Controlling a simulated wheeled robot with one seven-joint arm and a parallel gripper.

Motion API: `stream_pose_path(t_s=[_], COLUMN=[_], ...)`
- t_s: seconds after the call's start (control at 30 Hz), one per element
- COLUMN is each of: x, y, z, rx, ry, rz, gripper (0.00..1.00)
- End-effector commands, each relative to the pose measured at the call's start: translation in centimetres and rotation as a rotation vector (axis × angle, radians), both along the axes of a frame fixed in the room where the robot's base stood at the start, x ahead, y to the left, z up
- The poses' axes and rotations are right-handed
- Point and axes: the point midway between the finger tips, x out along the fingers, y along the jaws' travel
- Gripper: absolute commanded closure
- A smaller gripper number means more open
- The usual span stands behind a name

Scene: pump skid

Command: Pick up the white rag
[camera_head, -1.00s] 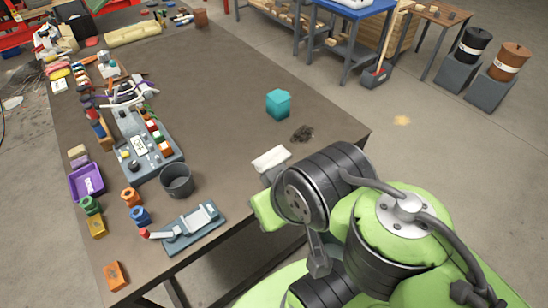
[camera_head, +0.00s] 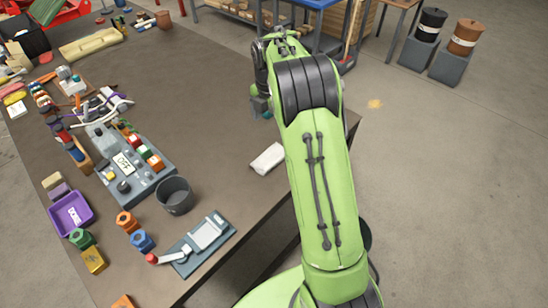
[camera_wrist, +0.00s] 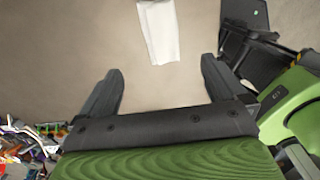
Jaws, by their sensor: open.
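The white rag (camera_head: 267,158) lies folded flat near the right edge of the brown table in the head view, just left of my green arm. In the wrist view the rag (camera_wrist: 159,32) shows at the top centre as a pale strip, cut off by the frame edge. My gripper (camera_wrist: 160,70) is open and empty in the wrist view. Its two dark fingers point toward the rag, which lies beyond the fingertips and apart from them.
A dark grey cup (camera_head: 174,195), a grey fixture with a red-knobbed lever (camera_head: 205,238) and a purple tray (camera_head: 71,213) stand left of the rag. The table between the cup and rag is clear.

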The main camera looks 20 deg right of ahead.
Motion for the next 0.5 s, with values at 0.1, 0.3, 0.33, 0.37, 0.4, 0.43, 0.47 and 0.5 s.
stream_pose_path(t_s=[0.1,0.3,0.33,0.37,0.4,0.43,0.47,0.5], x=[-0.1,-0.1,-0.1,-0.1,-0.1,-0.1,-0.2,-0.3], y=[0.1,0.1,0.1,0.1,0.1,0.0,0.0,0.0], z=[-3.7,-7.9,-8.3,-8.5,-8.9,-9.2,-9.7,-10.5], rx=[0.001,0.001,0.001,0.001,0.000,0.000,0.000,0.001], ry=[0.007,0.004,0.004,0.004,0.002,0.002,0.003,0.004], rz=[-0.002,-0.003,-0.003,-0.003,-0.003,-0.004,-0.004,-0.005], gripper=[0.02,0.02,0.02,0.02,0.02,0.02,0.02,0.02])
